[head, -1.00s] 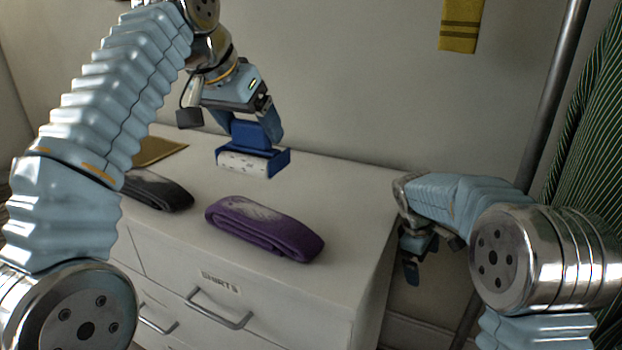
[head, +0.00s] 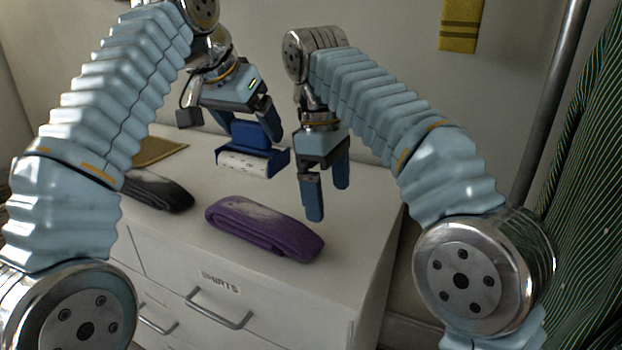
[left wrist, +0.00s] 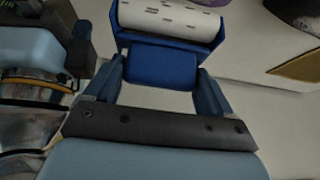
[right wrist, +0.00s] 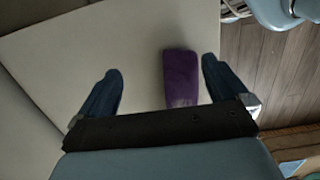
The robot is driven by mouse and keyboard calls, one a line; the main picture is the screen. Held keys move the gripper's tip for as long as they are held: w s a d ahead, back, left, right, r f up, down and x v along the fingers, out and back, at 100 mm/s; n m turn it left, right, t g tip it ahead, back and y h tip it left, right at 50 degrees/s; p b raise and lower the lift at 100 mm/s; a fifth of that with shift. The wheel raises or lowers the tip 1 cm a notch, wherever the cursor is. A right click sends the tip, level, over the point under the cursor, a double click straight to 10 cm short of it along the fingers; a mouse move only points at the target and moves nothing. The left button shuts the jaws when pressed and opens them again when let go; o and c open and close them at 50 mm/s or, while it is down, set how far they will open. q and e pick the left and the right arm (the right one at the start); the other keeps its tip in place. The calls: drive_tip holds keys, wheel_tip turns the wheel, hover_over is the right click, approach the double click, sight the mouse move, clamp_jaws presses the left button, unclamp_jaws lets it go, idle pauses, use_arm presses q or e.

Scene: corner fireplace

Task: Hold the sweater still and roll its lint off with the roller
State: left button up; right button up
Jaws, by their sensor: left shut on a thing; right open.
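A folded purple sweater (head: 262,228) with a pale lint patch lies on the white dresser top. Its purple end also shows in the right wrist view (right wrist: 181,78). My left gripper (head: 255,132) is shut on the blue handle of the lint roller (head: 250,160), holding it in the air behind the sweater. The white roller with dark specks also shows in the left wrist view (left wrist: 168,22). My right gripper (head: 327,190) is open and empty, fingers pointing down, above the dresser behind the sweater's right end.
A dark grey folded garment (head: 158,190) with a pale patch lies left of the sweater. A yellow-brown cloth (head: 160,151) lies at the back left. The dresser (head: 365,215) has bare room at right. Green striped cloth (head: 590,150) hangs at right beside a metal pole (head: 552,95).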

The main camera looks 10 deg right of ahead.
sight(311, 232)
drive_tip(key=a+r, duration=0.1)
drive_tip(key=s+a+r, duration=0.1)
drive_tip(key=shift+a+m+t+y, duration=0.3)
drive_tip(key=shift+a+y, duration=0.05)
drive_tip(key=shift+y, duration=0.05)
drive_tip(key=shift+s+a, duration=0.15)
drive_tip(key=shift+a, duration=0.05)
wheel_tip(311, 232, down, 12)
drive_tip(key=shift+r, duration=0.2)
drive_tip(key=shift+c, duration=0.2)
drive_tip(key=c, duration=1.2)
